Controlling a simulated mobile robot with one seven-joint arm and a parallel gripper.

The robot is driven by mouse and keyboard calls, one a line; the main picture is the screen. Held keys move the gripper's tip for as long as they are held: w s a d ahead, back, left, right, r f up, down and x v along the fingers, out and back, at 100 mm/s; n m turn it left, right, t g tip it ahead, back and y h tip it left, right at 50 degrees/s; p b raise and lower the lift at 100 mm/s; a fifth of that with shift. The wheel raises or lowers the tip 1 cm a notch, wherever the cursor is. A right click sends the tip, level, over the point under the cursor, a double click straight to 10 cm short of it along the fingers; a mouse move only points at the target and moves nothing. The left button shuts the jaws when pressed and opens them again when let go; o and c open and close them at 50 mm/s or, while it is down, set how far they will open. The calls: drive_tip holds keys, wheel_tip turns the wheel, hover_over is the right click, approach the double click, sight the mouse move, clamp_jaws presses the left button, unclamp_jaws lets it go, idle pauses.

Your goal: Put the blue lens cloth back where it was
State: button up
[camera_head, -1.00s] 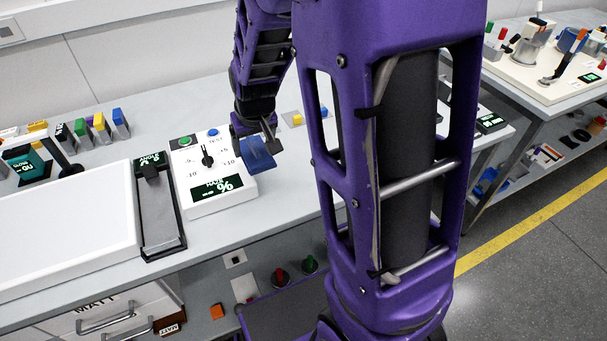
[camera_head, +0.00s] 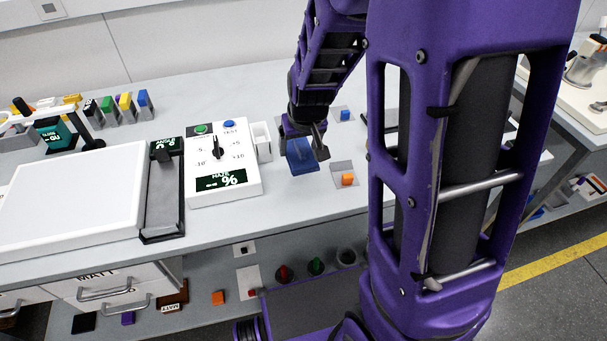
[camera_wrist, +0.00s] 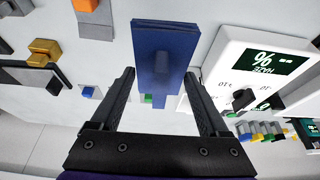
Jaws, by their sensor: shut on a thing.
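The blue lens cloth (camera_head: 302,158) is a dark blue flat piece below my gripper (camera_head: 306,142), right of the white haze meter (camera_head: 222,165). In the wrist view the cloth (camera_wrist: 165,48) extends beyond my fingertips (camera_wrist: 160,80). My gripper is shut on it. The cloth appears over the grey bench, but I cannot tell whether it touches the top. A small white open holder (camera_head: 262,142) stands between the meter and the cloth.
An orange block (camera_head: 348,179) on a grey plate lies right of the cloth, and a blue block (camera_head: 345,115) behind it. The bench top (camera_head: 290,205) in front is clear. A white panel (camera_head: 75,195) is at left.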

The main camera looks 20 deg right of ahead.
sight(303, 157)
wheel_tip(303, 157, down, 8)
drive_tip(key=shift+f+b, duration=0.25)
drive_tip(key=shift+b, duration=0.5)
drive_tip(key=shift+f, duration=0.1)
drive_tip(key=shift+f+b, duration=0.15)
drive_tip(key=shift+b, duration=0.15)
drive_tip(key=o, duration=1.2)
drive_tip(key=shift+c, duration=0.2)
drive_tip(key=shift+r, duration=0.2)
drive_tip(key=shift+r+p, duration=0.3)
drive_tip(key=shift+p, duration=0.1)
drive_tip(key=p+v, duration=0.1)
drive_tip(key=v, duration=1)
drive_tip(key=shift+s+r, duration=0.15)
drive_tip(key=shift+r, duration=0.1)
